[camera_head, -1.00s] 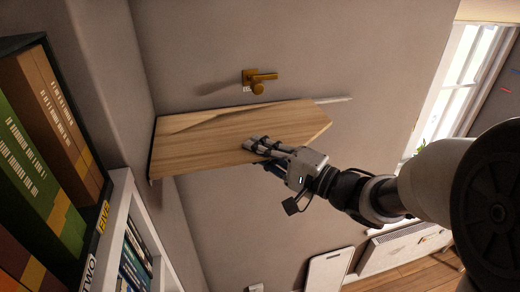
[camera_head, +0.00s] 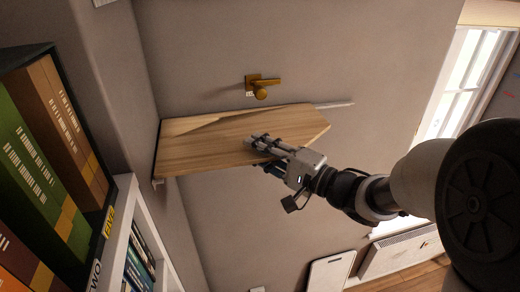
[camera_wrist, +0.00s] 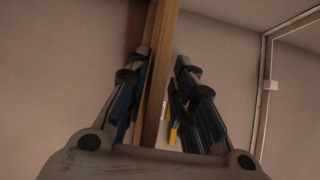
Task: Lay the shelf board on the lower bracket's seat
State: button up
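The shelf board (camera_head: 205,148) is a light wooden plank along the wall in the head view. My gripper (camera_head: 262,148) is at its near long edge, with one finger over its face and another partly hidden below. In the wrist view the board (camera_wrist: 161,70) stands edge-on between the fingers of my gripper (camera_wrist: 166,60); they close in on both sides near the tips. A white bar (camera_head: 335,105) sticks out past the board's right end, and a small white piece (camera_head: 158,182) shows under its left corner. Whether the board rests on either is unclear; any seat is hidden.
A brass lever fitting (camera_head: 262,83) is on the wall above the board. A white bookcase (camera_head: 124,225) with books stands at lower left. A white panel (camera_head: 330,270) and a radiator (camera_head: 398,248) are below. The wall under the board looks clear.

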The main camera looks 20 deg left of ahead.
jog(key=shift+o, duration=0.8)
jog(key=shift+f, duration=0.1)
jog(key=v, duration=1.2)
jog(key=shift+w, duration=0.1)
